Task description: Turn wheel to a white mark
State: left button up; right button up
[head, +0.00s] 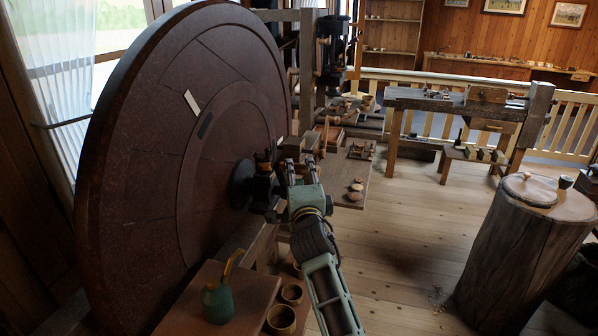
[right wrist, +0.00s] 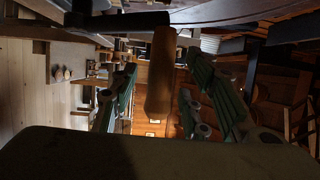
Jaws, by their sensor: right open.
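The large dark brown wheel (head: 140,140) stands upright at the left of the head view. A white mark (head: 192,102) lies on its face up and left of the centre. A short black mark (head: 206,125) lies just inside it, a little lower and to the right. A black hub (head: 243,184) sticks out from the wheel's middle. My right gripper (head: 301,165) is open in front of the hub. In the right wrist view a tan wooden handle (right wrist: 161,75) stands between its spread fingers, with gaps at both sides. My left gripper is not in view.
A green oil can (head: 217,302) and wooden cups (head: 281,319) stand below the wheel. A small table (head: 350,197) with turned pieces is behind my right gripper. A tree-stump block (head: 520,255) stands at the right. The plank floor between is clear.

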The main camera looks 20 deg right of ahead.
jog(key=shift+v, duration=2.3)
